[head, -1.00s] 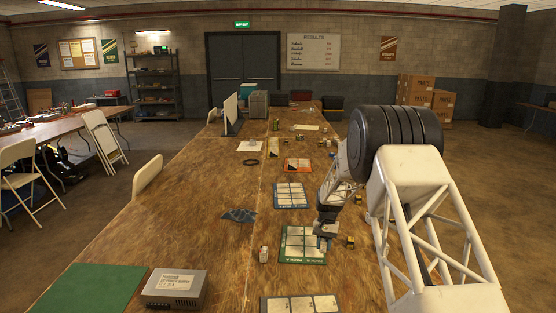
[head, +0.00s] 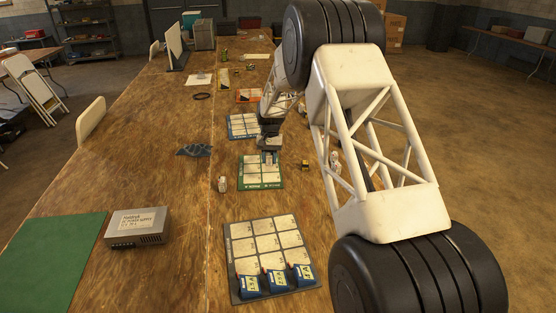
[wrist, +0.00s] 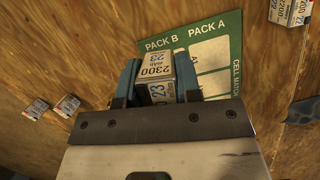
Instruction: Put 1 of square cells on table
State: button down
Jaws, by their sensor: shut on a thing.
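In the head view my gripper (head: 269,157) is over the far part of the green pack board (head: 246,173). The wrist view shows this board (wrist: 222,75), with PACK A and PACK B columns of white spaces, behind the held cell. I cannot tell whether the cell touches the board. Another cell (head: 222,184) stands just left of the board. Loose cells lie to the left (wrist: 36,108) and upper right (wrist: 290,12) in the wrist view.
A dark board (head: 232,262) with several blue packs is nearest on the wooden table. Blue (head: 238,126) and orange (head: 248,95) boards lie beyond the green one. A grey power supply (head: 138,226) and green mat (head: 50,255) are at left. The table's left-middle is mostly clear.

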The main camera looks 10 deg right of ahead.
jog(key=s+a+n, duration=0.2)
jog(key=s+a, duration=0.2)
jog(key=a, duration=0.9)
jog(key=s+a+n+h, duration=0.1)
jog(key=s+a, duration=0.4)
jog(key=a, duration=0.9)
jog(key=s+a+n, duration=0.3)
jog(key=s+a, duration=0.2)
jog(key=a, duration=0.9)
jog(key=shift+s+a+h, duration=0.1)
jog(key=shift+a+h, duration=0.05)
jog(key=shift+h, duration=0.25)
jog(key=s+a+n, duration=0.3)
jog(key=s+a, duration=0.9)
jog(key=a, duration=0.3)
jog(key=n+t+h, duration=0.1)
jog(key=n, duration=0.2)
send_over(68, 303)
notch_tip(68, 303, down, 4)
jog(key=f, duration=0.1)
jog(key=shift+w+a, duration=0.25)
jog(key=shift+w, duration=0.15)
jog(key=shift+f, duration=0.1)
jog(key=shift+f, duration=3.3)
jog(key=shift+f, duration=0.4)
